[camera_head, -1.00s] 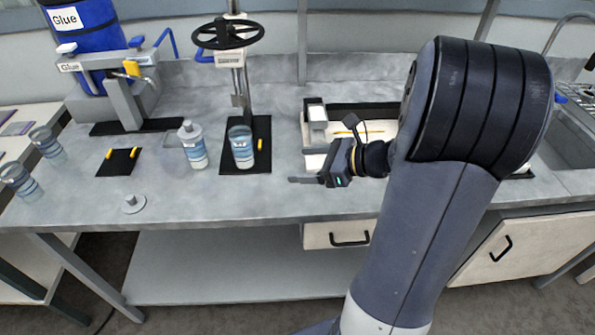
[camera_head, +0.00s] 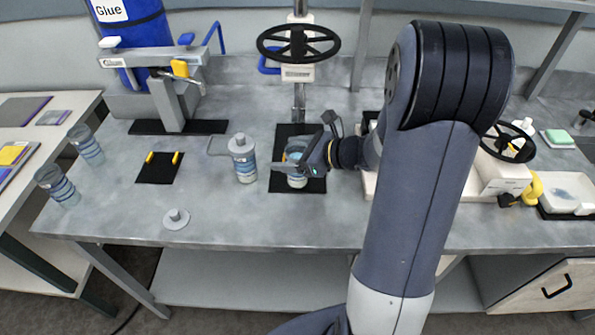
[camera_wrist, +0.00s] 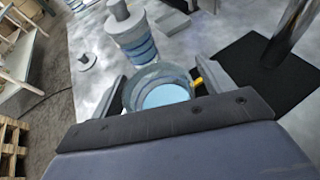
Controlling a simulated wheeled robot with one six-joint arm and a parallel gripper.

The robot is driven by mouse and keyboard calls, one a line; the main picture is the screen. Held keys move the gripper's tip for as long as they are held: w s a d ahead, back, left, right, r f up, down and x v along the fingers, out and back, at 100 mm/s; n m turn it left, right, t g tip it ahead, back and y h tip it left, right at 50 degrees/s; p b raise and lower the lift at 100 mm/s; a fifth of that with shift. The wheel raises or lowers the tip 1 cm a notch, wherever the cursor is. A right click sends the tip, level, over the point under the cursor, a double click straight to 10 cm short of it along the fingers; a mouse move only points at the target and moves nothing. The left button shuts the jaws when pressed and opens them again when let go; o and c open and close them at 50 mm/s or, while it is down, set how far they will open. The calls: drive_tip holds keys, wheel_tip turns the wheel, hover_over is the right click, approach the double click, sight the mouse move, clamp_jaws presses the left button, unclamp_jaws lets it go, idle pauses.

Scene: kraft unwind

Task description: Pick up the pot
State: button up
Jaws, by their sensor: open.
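An open pot with blue and grey bands (camera_head: 297,181) stands upright on a black mat (camera_head: 313,186) below the handwheel press. My gripper (camera_head: 288,166) is open and reaches in from the right, partly covering the pot. In the wrist view, the pot's round opening (camera_wrist: 163,94) shows between the two spread fingers of my gripper (camera_wrist: 160,86). Its lower part is hidden by the gripper body. I cannot tell whether the fingers touch it. A similar pot with a grey lid (camera_head: 243,161) stands just to the left, apart from the gripper.
The press with its black handwheel (camera_head: 298,43) rises behind the pot. A blue glue drum (camera_head: 135,38) and clamp stand stand at the back left. A small grey lid (camera_head: 176,218) lies near the front edge. Two banded cups (camera_head: 57,186) stand at the left.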

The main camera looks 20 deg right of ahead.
drive_tip(key=shift+c, duration=0.2)
drive_tip(key=c, duration=1.5)
